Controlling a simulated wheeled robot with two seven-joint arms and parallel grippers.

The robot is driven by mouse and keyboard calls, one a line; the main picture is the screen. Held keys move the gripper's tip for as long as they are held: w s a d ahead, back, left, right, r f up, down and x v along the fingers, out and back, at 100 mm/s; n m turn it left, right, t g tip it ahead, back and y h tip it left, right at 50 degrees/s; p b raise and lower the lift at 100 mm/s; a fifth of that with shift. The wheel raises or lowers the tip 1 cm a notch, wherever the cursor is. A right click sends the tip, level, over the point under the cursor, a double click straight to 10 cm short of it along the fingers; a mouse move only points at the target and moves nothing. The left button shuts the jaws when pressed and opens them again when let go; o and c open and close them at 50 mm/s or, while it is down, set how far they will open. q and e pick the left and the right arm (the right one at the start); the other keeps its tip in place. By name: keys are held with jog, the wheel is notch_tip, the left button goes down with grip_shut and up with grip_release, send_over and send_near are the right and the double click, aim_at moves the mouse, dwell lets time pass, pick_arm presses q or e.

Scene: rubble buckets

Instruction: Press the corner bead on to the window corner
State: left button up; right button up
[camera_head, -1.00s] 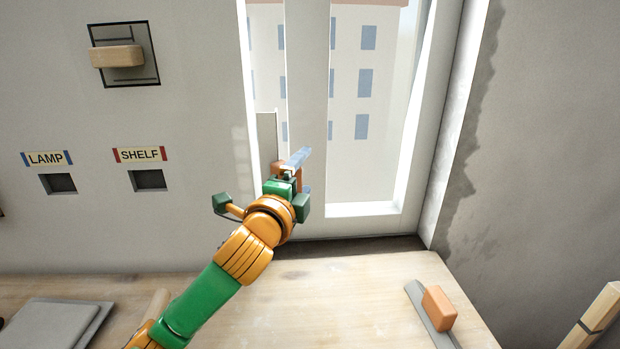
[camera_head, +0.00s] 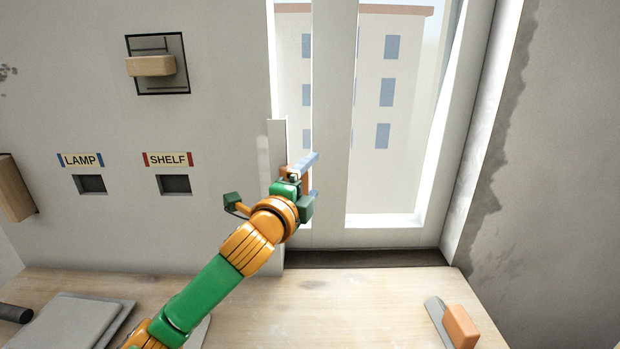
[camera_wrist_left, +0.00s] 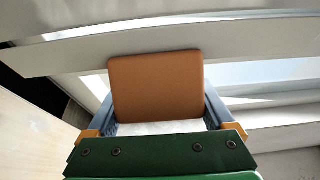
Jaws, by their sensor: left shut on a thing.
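The corner bead (camera_head: 278,140) is a long, thin, pale strip. It stands about upright along the left edge of the window opening (camera_head: 335,120), its middle hidden behind my gripper. An orange-brown grip block on the bead (camera_wrist_left: 155,85) shows in the left wrist view, with the pale strip (camera_wrist_left: 60,55) running behind it. My left gripper (camera_head: 300,178) is shut on this block, one blue finger on each side. The bead is close to the wall corner; whether it touches all along I cannot tell. My right gripper is not in view.
A worktop (camera_head: 320,310) runs below the window. A float with an orange handle (camera_head: 460,325) lies at its right, grey plates (camera_head: 75,320) at its left. The left wall has slots labelled LAMP (camera_head: 90,184) and SHELF (camera_head: 174,184), and a wooden-handled plate (camera_head: 150,66).

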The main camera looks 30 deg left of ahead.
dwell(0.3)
pick_arm(q)
jog(key=a, duration=0.1)
jog(key=a+p, duration=0.1)
jog(key=shift+w+a, duration=0.3)
jog(key=shift+a, duration=0.1)
dwell(0.5)
jog(key=shift+r, duration=0.15)
dwell(0.5)
jog(key=shift+p, duration=0.4)
